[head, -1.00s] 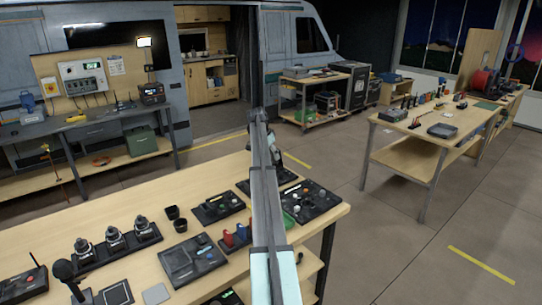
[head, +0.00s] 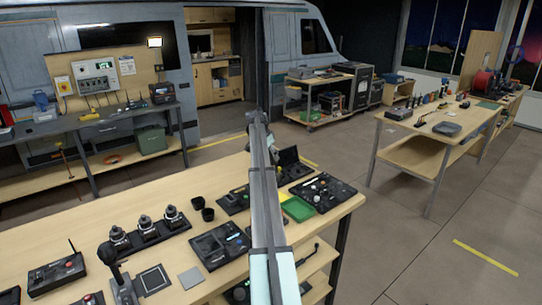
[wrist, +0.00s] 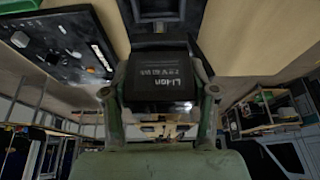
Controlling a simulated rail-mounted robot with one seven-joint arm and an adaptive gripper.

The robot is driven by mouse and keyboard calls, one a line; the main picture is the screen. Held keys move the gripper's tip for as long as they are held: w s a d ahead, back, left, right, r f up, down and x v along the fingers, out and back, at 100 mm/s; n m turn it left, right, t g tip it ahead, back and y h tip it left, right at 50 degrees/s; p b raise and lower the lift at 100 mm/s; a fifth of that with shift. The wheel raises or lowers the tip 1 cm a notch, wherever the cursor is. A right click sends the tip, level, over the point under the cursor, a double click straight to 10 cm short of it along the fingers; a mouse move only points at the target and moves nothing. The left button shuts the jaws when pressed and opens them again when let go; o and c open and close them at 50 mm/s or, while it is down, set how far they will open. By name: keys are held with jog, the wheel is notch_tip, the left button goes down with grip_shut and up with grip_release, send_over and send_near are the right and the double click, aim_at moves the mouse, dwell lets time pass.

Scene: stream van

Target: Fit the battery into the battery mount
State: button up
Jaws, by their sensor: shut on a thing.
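A black battery (wrist: 162,92) with white "Li-ion" lettering sits between the two fingers of my gripper (wrist: 157,70) in the wrist view, and the fingers are shut on it. A dark, blocky fixture (wrist: 160,12) stands just beyond the battery at the top of that view. It may be the battery mount, but I cannot tell, nor whether the battery touches it. In the head view my arm reaches over the table and hides the gripper and battery. A black upright-backed unit (head: 291,163) shows just right of the arm.
A black panel with several knobs (head: 326,193) lies on the wooden table (head: 85,220), right of the arm; a panel also shows in the wrist view (wrist: 55,40). A green tray (head: 298,208) lies near it. Several joysticks (head: 147,227) and control boxes (head: 215,247) stand left.

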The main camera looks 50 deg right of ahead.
jog(key=shift+a+f+b, duration=0.1)
jog(key=shift+f+b, duration=1.1)
jog(key=shift+f, duration=1.65)
jog(key=shift+f+b, duration=0.85)
jog(key=shift+f, duration=0.85)
jog(key=o, duration=1.6)
jog(key=v, duration=1.2)
